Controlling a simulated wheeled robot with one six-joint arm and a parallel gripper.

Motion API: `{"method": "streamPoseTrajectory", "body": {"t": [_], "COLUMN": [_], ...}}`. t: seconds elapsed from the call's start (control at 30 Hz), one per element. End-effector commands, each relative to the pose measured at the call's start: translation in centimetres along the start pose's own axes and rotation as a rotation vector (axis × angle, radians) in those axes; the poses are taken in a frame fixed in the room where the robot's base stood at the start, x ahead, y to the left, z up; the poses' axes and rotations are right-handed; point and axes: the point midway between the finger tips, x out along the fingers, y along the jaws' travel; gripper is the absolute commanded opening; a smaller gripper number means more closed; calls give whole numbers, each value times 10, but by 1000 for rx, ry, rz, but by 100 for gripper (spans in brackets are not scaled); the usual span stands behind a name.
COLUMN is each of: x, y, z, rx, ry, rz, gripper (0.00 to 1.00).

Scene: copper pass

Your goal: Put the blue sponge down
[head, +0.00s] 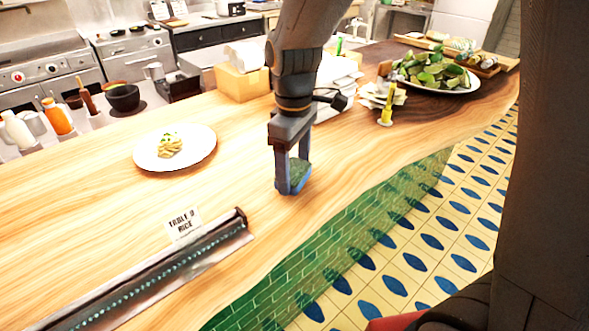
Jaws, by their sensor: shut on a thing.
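My gripper (291,172) points down over the wooden counter (240,220), near its front edge and left of the middle of the view. It is shut on the blue sponge (292,186), which has a dark green upper face. The fingers cover part of the sponge. The sponge is at or just above the counter top; I cannot tell whether it touches the wood.
A white plate (203,147) with food lies left of the gripper. A yellow bottle (387,108) and a plate of greens (465,88) stand to the right. Wood around the sponge is clear.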

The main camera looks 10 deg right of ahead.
Motion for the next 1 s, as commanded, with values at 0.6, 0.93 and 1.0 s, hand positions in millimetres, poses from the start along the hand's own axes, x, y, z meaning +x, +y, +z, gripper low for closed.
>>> {"method": "streamPoseTrajectory", "body": {"t": [0.6,0.93,1.0], "x": [13,11,8], "y": [0,0,0], "z": [0,0,-1], "rx": [-1,-1,-1], "ry": [1,1,2], "rz": [1,1,2], "gripper": [86,88,88]}}
